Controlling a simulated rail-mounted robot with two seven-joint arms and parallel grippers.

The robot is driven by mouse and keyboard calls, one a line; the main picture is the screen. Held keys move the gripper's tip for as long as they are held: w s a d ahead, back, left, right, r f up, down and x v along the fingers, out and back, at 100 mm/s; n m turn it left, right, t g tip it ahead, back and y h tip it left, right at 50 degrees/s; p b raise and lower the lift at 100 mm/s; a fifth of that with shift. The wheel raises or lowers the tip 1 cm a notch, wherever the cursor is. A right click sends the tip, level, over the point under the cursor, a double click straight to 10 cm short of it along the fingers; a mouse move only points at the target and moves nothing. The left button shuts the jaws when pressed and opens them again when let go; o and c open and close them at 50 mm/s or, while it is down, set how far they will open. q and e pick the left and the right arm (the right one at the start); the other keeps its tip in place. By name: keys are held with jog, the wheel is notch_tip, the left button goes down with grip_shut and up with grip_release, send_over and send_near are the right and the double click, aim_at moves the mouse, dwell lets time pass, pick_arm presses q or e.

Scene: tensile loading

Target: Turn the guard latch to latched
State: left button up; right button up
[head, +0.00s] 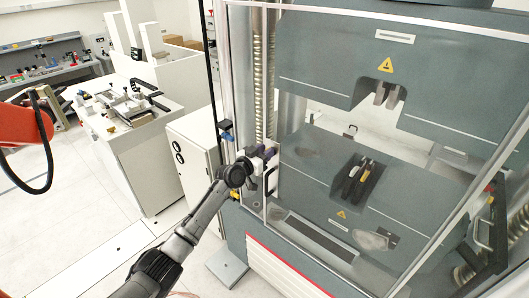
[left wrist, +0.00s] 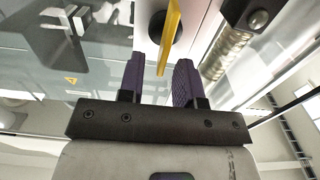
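The guard latch shows in the left wrist view as a yellow lever (left wrist: 172,38) in front of a round black hub (left wrist: 158,27). My left gripper (left wrist: 158,78) has its two purple fingers apart, with the lever's lower end between them and a visible gap to each finger. I cannot tell whether either finger touches it. In the head view my left gripper (head: 266,154) is at the left edge of the clear guard door (head: 310,122), and the latch is hidden there behind the gripper. My right gripper is not in view.
The grey testing machine (head: 330,55) stands behind the guard. A white cabinet (head: 190,150) and a bench with a fixture (head: 125,105) stand to the left.

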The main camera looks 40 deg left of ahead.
pick_arm(q)
jog(key=shift+c, duration=0.2)
grip_shut()
